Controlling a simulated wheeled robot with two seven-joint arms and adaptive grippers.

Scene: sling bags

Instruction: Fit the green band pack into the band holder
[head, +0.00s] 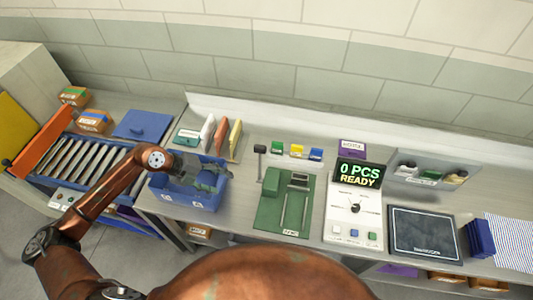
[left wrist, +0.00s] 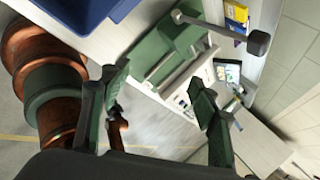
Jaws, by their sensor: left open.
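A small green pack (head: 277,147), which looks like the green band pack, sits at the back of the bench, left of a yellow pack (head: 297,151) and a blue pack (head: 316,154). A green machine (head: 269,213) with a rail and a small dark block (head: 299,180) stands in front of them. I cannot tell which part is the band holder. My left gripper (head: 207,178) is open over the blue bin (head: 185,199), left of the machine. In the left wrist view its fingers (left wrist: 160,95) are apart with nothing between them. My right gripper is not in view.
A black-knobbed lever (head: 260,151) stands upright at the machine's back left. Red, white and yellow upright boards (head: 221,135) stand behind the bin. A counter panel (head: 355,205) reading "0 PCS READY" and a dark mat (head: 425,232) lie to the right.

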